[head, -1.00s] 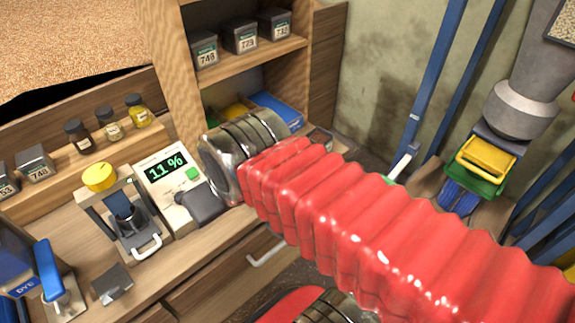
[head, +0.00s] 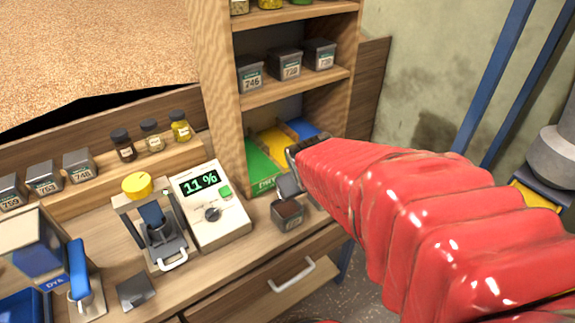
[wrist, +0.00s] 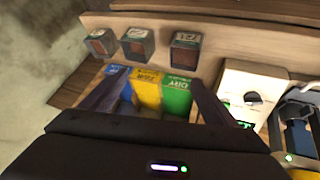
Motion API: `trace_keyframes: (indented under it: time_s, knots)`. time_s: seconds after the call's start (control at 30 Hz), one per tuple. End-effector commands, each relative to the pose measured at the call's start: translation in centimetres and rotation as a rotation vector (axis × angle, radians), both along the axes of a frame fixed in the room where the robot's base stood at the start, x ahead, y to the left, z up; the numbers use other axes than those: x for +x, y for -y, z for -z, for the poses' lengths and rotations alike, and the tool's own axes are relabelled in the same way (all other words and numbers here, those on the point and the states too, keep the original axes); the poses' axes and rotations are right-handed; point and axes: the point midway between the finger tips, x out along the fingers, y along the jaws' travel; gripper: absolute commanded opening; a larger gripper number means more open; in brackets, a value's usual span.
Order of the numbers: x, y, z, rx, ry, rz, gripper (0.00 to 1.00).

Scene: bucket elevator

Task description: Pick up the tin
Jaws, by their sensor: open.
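A small grey tin (head: 288,214) with dark contents and a label stands on the bench in the head view, right of the moisture meter. My gripper (head: 288,170) is just above and behind it, partly hidden by my red arm sleeve. In the wrist view my gripper (wrist: 155,88) has its two dark fingers spread apart, with no tin between them. Other tins stand on the shelf, labelled 746 (head: 250,74) and 739 (head: 286,65), with a third (head: 320,54) beside them. Three more, including 748 (head: 80,165), stand on the left ledge.
Green (head: 262,166), yellow (head: 274,141) and blue (head: 301,128) bins sit in the shelf's lower bay. They also show between my fingers in the wrist view. The moisture meter (head: 210,205) reads 11%. A press (head: 155,225) and small jars (head: 151,135) are further left.

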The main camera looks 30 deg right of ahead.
Motion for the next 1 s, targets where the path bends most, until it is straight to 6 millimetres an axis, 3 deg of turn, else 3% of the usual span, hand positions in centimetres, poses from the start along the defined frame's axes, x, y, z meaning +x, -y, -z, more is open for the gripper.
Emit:
trace_keyframes:
  time_s: [0.2,0.5,0.8,1.0]
  knots:
    - [0.4,6.3,3.9,-0.051,-0.010,0.026,0.81]
    - [-0.6,13.2,9.6,-0.079,-0.006,0.031,0.81]
    - [-2.9,17.7,15.6,-0.056,0.022,0.013,0.81]
    - [-4.3,19.3,19.2,-0.030,0.081,-0.017,0.81]
